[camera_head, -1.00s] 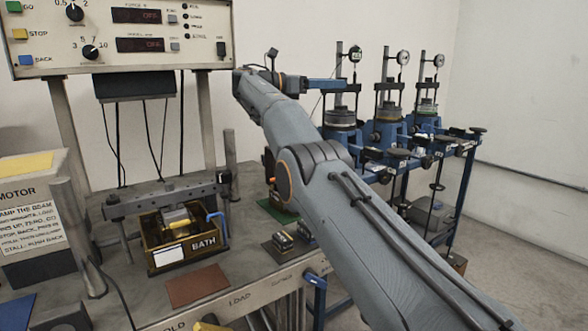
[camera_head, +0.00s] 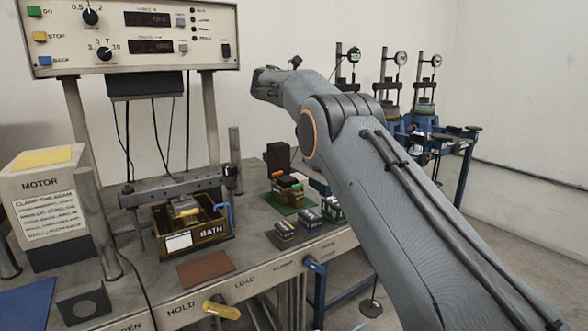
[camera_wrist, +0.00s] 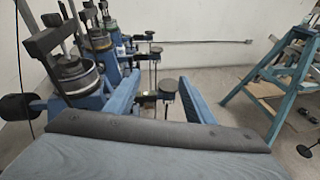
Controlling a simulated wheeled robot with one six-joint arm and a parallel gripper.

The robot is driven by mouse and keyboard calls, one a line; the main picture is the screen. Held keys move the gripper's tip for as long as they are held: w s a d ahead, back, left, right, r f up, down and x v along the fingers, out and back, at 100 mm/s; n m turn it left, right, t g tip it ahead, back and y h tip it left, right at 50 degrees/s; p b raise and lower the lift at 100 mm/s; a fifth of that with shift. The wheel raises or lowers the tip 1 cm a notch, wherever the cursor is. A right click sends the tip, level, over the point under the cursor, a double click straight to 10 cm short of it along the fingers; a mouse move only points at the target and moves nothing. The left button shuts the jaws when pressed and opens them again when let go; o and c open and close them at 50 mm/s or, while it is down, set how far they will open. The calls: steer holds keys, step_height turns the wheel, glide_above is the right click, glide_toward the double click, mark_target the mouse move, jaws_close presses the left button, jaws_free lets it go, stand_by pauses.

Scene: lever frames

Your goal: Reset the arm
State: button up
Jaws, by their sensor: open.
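My arm rises from the lower right of the head view, bends at an elbow joint and ends at the wrist in front of the back wall. My gripper (camera_wrist: 158,84) shows in the wrist view as two blue fingers set well apart, with nothing held between them. Beyond the gap are black round parts and rods of the lever frames. In the head view the fingers are hidden behind my arm. The lever frames (camera_head: 424,108), blue with dial gauges on top, stand in a row at the right, partly behind my arm; some also show at the left of the wrist view (camera_wrist: 75,77).
A bench carries a bath box (camera_head: 212,232), a motor box (camera_head: 22,190), a brown mat (camera_head: 206,268), and several small blocks on mats. A control panel (camera_head: 75,65) stands above it. A yellow handle (camera_head: 222,310) sticks out in front. A teal stand (camera_wrist: 262,75) is at the right in the wrist view.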

steer(key=s+d+f+m+g+y, duration=0.2)
steer(key=s+d+f+m+y, duration=0.15)
steer(key=s+f, duration=0.5)
steer(key=s+d+f+m+g+y, duration=0.1)
steer(key=s+d+f+m+y, duration=0.25)
steer(key=s+f, duration=0.45)
steer(key=s+f+m+g+y, duration=0.1)
steer(key=s+f+m, duration=0.4)
steer(key=s, duration=0.7)
steer(key=s+a+f+m+g+y, duration=0.1)
steer(key=s+f+m+y, duration=0.2)
steer(key=s, duration=1)
steer(key=s+a+f+m+g+y+p, duration=0.1)
steer(key=s+f+m+y, duration=0.2)
steer(key=s, duration=1)
step_height(320, 180, down, 4)
steer(key=m, duration=0.3)
steer(key=shift+f+m, duration=0.2)
steer(key=shift+m, duration=0.1)
